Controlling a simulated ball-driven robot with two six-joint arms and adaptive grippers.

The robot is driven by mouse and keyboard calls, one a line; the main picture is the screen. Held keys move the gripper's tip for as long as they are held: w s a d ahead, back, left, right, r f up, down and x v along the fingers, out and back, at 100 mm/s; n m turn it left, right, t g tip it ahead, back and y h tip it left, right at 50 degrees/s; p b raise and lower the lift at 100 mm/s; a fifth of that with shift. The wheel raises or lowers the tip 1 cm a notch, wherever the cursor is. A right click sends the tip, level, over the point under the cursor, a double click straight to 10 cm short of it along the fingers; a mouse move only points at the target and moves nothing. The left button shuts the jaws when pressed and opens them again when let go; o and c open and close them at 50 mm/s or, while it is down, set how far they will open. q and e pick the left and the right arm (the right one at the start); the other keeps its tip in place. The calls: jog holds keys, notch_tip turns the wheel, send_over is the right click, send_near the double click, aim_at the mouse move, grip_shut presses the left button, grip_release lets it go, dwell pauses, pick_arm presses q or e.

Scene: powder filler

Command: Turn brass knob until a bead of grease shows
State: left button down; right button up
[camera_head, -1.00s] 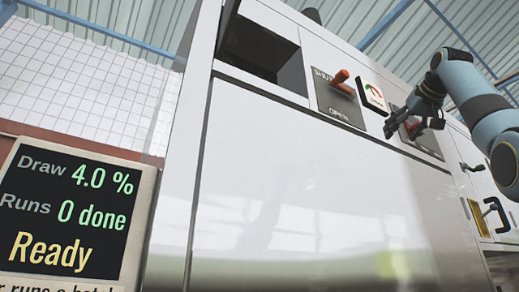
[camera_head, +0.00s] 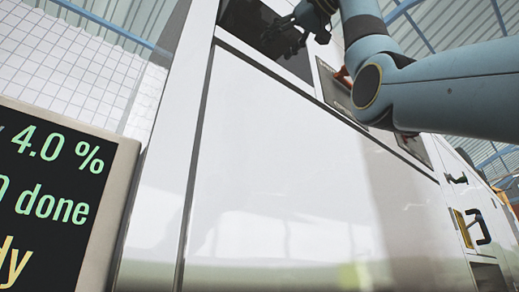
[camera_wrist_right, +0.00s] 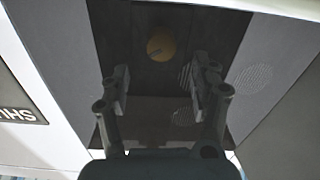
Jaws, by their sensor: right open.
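The brass knob (camera_wrist_right: 161,45) shows in the right wrist view as a round yellow-brown disc with a dark line across it. It sits on a dark surface inside the recess. My right gripper (camera_wrist_right: 160,88) is open and empty, its two fingers pointing toward the knob with one on either side of the line to it. The fingers appear short of the knob, not touching it. In the head view my right gripper (camera_head: 288,34) is at the dark recess (camera_head: 240,18) high on the white machine. The knob is not visible there. I see no grease bead. My left gripper is out of view.
A display screen (camera_head: 50,190) stands at the lower left. Black handles (camera_head: 479,227) are at the right. The broad white front panel (camera_head: 270,170) is clear.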

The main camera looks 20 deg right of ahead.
jog(key=p+x, duration=0.2)
jog(key=x, duration=0.4)
jog(key=shift+s+a+r, duration=0.1)
jog(key=shift+a, duration=0.05)
jog(key=shift+p+x, duration=0.3)
jog(key=shift+x, duration=0.55)
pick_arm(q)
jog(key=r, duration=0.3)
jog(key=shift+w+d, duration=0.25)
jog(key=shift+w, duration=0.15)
pick_arm(e)
jog(key=c, duration=0.4)
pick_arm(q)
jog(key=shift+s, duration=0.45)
pick_arm(e)
jog(key=c, duration=0.8)
